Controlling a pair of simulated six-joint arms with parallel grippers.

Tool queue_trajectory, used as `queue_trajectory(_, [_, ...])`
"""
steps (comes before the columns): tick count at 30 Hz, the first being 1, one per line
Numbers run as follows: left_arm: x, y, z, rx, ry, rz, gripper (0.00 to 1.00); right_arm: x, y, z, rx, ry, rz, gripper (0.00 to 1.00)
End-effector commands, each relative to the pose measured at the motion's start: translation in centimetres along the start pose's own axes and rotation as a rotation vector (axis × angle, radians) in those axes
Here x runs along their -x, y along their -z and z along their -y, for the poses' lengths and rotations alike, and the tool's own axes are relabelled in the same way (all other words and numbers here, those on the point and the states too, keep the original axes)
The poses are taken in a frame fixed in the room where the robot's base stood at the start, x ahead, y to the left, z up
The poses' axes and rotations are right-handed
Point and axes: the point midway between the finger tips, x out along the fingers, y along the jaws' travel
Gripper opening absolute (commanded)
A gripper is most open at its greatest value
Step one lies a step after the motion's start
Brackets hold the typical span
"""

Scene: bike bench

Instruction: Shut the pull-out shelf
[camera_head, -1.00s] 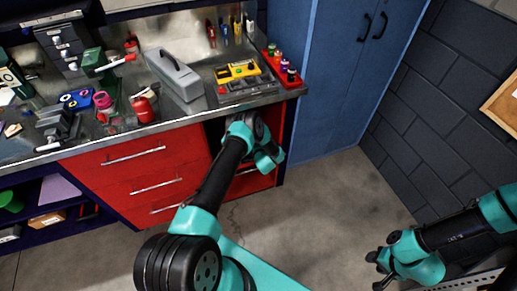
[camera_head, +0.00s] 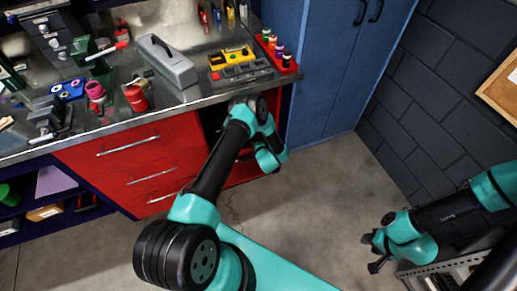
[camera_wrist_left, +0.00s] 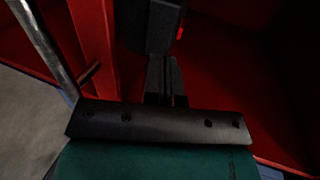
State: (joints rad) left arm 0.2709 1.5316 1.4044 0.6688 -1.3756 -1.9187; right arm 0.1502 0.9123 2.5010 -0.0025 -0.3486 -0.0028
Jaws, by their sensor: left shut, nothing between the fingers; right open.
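A red pull-out part, which I take for the shelf (camera_head: 243,174), shows low in the bay at the right end of the bench, mostly behind my left arm. In the left wrist view its red inside (camera_wrist_left: 235,75) fills the right, with a red upright edge and a metal bar handle (camera_wrist_left: 45,45) at the left. My left gripper (camera_head: 268,158) is shut and empty at this bay; its fingertips (camera_wrist_left: 167,80) point toward a dark object (camera_wrist_left: 160,25) that I cannot identify. Contact with the shelf cannot be told. My right gripper (camera_head: 372,254) is open and empty, over the floor at the right.
Red drawers (camera_head: 135,160) with bar handles are left of the bay. The worktop holds a grey toolbox (camera_head: 170,62), a yellow level (camera_head: 232,57) and a red tray (camera_head: 278,55) of bottles. A blue cabinet (camera_head: 335,80) stands at the right. Floor (camera_head: 310,210) between the arms is clear.

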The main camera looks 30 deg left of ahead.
Motion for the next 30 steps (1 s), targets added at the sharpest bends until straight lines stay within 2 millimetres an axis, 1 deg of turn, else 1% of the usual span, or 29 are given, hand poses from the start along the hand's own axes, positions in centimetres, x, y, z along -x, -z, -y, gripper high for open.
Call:
queue_trajectory(1, [1.0,0.1,0.0,-0.001,-0.001,-0.002,0.0,0.0,0.0,0.0,0.0,0.0,0.0,0.43])
queue_trajectory(4, [2.9,0.1,0.0,-0.002,-0.001,-0.002,0.0,0.0,0.0,0.0,0.0,0.0,0.0,0.43])
queue_trajectory(6, [3.9,0.1,-0.1,-0.001,-0.001,-0.002,0.0,0.0,0.0,0.0,0.0,0.0,0.0,0.43])
queue_trajectory(10, [5.3,0.1,-0.1,-0.001,-0.002,-0.001,0.0,0.0,0.0,0.0,0.0,0.0,0.0,0.43])
queue_trajectory(15, [5.8,0.0,-0.1,0.0,0.0,0.0,0.0,0.0,0.0,0.0,0.0,0.0,0.0,0.43])
queue_trajectory(30, [5.8,0.1,0.0,0.012,-0.011,-0.009,0.0,0.0,0.0,0.0,0.0,0.0,0.0,0.43])
